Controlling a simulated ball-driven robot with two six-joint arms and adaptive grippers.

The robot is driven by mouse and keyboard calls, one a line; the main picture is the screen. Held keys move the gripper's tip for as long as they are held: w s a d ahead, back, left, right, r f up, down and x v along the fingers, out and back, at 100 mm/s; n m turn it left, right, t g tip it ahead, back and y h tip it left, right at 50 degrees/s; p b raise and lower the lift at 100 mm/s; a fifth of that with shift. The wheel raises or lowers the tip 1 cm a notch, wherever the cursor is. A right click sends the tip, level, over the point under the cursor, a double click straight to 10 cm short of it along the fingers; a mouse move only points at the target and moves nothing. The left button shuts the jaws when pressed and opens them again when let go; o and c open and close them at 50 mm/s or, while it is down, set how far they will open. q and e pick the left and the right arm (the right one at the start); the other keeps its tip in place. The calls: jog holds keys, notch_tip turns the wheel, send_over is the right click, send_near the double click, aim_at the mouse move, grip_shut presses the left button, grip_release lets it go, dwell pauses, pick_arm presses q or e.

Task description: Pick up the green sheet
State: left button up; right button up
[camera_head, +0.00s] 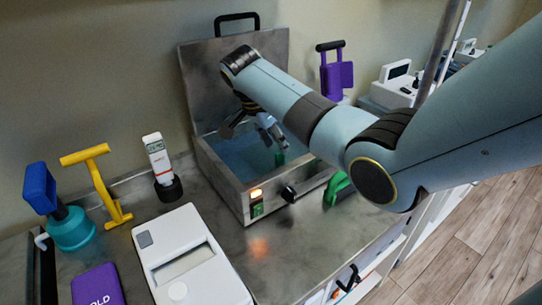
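My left gripper is not in view.
The bath's raised lid (200,85) stands behind. A green handled tool (338,188) lies right of the bath. Left are a white device (190,262), a thermometer in a black stand (160,165), a yellow tool (97,180), a blue-teal tool (70,228) and a purple cold pack (97,285).

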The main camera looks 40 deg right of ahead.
jog(key=x, duration=0.5)
jog(key=shift+s+a+f+p, duration=0.1)
jog(key=shift+s+p, duration=0.05)
jog(key=shift+p, duration=0.2)
jog(key=shift+c, duration=0.7)
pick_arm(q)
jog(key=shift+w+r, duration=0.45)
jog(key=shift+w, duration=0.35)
pick_arm(e)
grip_shut()
